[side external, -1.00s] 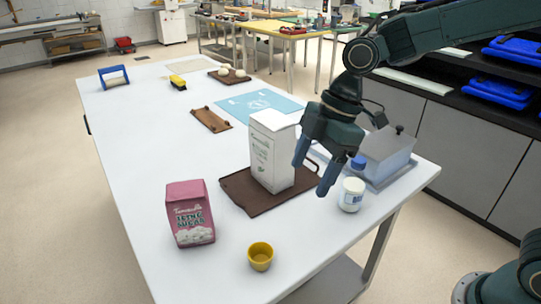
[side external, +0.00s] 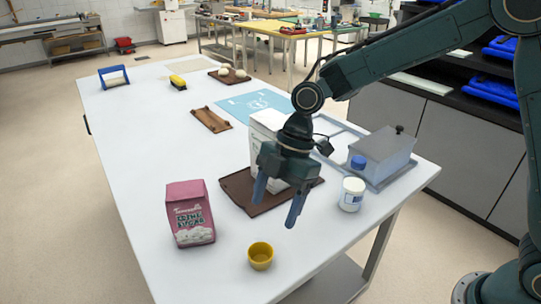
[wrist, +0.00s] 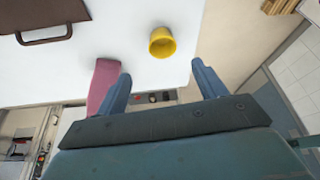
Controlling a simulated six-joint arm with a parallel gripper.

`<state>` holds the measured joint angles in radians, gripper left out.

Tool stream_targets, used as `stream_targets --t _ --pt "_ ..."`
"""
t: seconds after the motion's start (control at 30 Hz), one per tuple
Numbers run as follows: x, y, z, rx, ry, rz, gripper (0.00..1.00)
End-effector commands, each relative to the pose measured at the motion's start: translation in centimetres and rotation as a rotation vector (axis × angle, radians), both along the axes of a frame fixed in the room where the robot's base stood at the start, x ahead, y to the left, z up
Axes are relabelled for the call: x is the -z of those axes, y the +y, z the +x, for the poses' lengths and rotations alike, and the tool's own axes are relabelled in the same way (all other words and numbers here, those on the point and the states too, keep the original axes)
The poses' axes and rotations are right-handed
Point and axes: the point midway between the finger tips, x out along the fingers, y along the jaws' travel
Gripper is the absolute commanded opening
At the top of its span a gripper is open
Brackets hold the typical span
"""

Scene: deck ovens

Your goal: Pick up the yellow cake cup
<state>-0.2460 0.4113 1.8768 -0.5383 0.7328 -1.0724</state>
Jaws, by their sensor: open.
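The yellow cake cup (side external: 260,256) stands upright and empty on the white table near its front edge. It also shows in the wrist view (wrist: 162,43), beyond my fingertips and between their lines. My gripper (side external: 275,205) is open and empty. In the side view it hangs above the table, in front of the white carton and up from the cup, not touching it. In the wrist view both blue fingers (wrist: 160,75) are spread apart.
A pink sugar bag (side external: 190,213) stands left of the cup. A white carton (side external: 262,135) on a brown tray (side external: 238,184) is behind my gripper. A white jar with a blue lid (side external: 351,194) and a grey lidded box (side external: 382,154) are to the right. The table's front edge is close to the cup.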

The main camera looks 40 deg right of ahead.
Motion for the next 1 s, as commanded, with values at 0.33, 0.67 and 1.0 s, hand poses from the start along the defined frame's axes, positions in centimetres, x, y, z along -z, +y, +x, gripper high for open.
stream_targets --t 0.33,0.67,1.0 --pt "4.7 2.0 -0.4 -0.002 0.002 -0.001 0.70" --pt "6.0 2.5 -0.4 0.000 -0.001 -0.001 0.70" --pt "7.7 3.3 -0.8 -0.001 0.002 -0.001 0.70"
